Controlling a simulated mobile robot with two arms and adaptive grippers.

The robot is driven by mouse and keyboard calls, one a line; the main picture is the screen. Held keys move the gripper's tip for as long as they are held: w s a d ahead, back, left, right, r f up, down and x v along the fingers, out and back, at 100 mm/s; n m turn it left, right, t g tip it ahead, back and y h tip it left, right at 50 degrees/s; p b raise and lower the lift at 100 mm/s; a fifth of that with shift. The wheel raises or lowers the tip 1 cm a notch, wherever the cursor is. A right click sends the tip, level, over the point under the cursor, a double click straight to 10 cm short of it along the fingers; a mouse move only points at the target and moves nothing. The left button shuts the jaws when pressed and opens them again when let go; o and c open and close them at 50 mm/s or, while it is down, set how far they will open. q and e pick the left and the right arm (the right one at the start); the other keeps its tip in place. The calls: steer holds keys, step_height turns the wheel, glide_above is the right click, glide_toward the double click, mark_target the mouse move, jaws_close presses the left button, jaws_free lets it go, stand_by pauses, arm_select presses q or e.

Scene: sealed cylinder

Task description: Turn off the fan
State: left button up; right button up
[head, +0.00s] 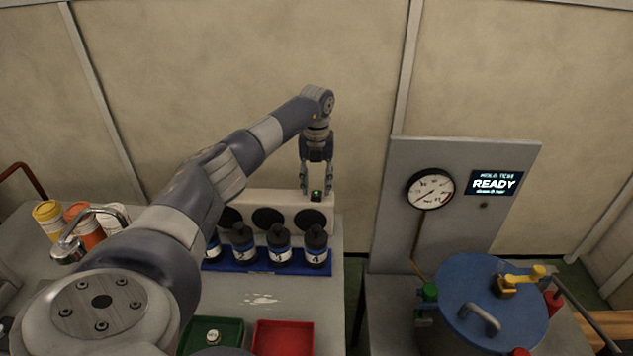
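The fan unit (290,199) is a long pale box with several dark round openings in its front, at the back of the left bench. A small black switch with a lit green top (316,195) sits on the box near its right end. My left gripper (316,190) points down over that end of the box. Its two fingers are apart, one on each side of the switch in the picture. I cannot tell whether they touch it. My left arm hides the left part of the box. My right gripper is not in view.
Several dark numbered bottles (279,246) stand in a blue rack (267,267) before the box. Green (228,328) and red (284,338) trays lie nearer. At right are a gauge panel (455,170) reading READY and a blue-lidded vessel (470,300). A gap separates the benches.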

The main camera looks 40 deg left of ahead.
arm_select(q)
steer(key=shift+f, duration=0.4)
jaws_close()
